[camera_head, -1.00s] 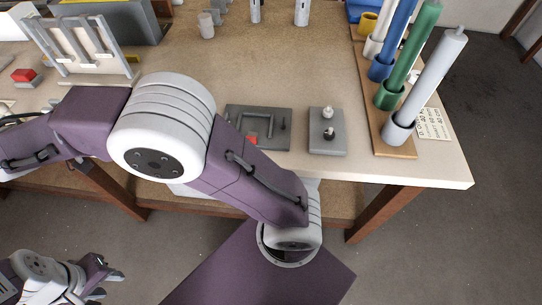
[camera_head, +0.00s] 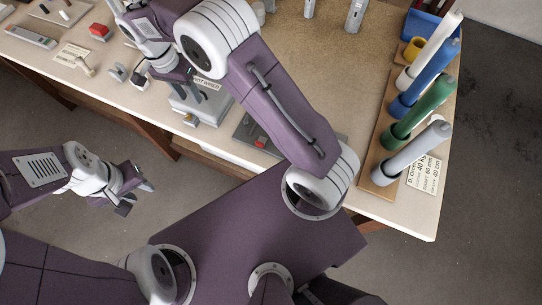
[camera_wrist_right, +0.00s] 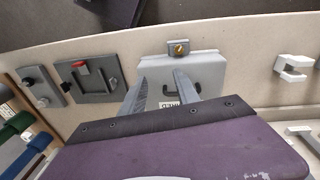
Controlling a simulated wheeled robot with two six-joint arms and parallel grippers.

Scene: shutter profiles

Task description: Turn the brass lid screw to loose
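The brass lid screw (camera_wrist_right: 179,48) sits on a small grey block at the edge of a grey box (camera_wrist_right: 208,68) in the right wrist view. In the head view the screw (camera_head: 190,119) is small, at the front of the box (camera_head: 200,108) near the table's front edge. My right gripper (camera_wrist_right: 161,88) is open, its two fingers apart over the box with nothing between them. The screw lies beyond the fingertips, not touched. My left gripper (camera_head: 138,193) is open and empty, off the table at the left.
A grey plate with a red block (camera_wrist_right: 90,78) lies beside the box. A smaller grey plate (camera_wrist_right: 42,88) lies farther along. Coloured cylinders stand in a wooden rack (camera_head: 378,165) at right. A white clip (camera_wrist_right: 292,67) lies on the table's other side.

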